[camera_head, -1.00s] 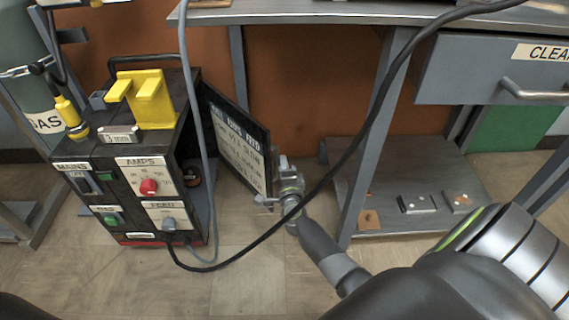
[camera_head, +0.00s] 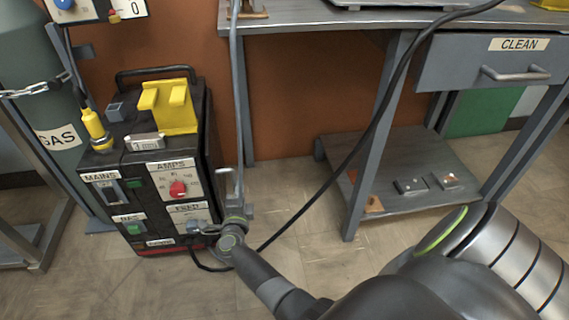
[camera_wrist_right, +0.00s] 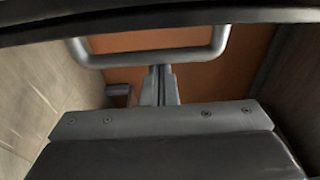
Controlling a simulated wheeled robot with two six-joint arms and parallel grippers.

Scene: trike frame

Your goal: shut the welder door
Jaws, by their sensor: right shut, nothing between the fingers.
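The welder (camera_head: 140,195) is a black box on the floor at the left, with labelled switches and a red knob on its front panel. Its door (camera_head: 213,140) shows as a dark, narrow edge along the box's right side. The door's inner face with white writing is out of sight. I cannot tell whether the door lies fully flush. My right gripper (camera_head: 235,190) is at the box's front right lower corner, beside the door. It is shut and empty; its fingers also show in the right wrist view (camera_wrist_right: 158,85). My left gripper is not in view.
A grey bench (camera_head: 340,18) with a lower shelf (camera_head: 415,215) stands at the right. A gas cylinder (camera_head: 40,100) stands at the left.

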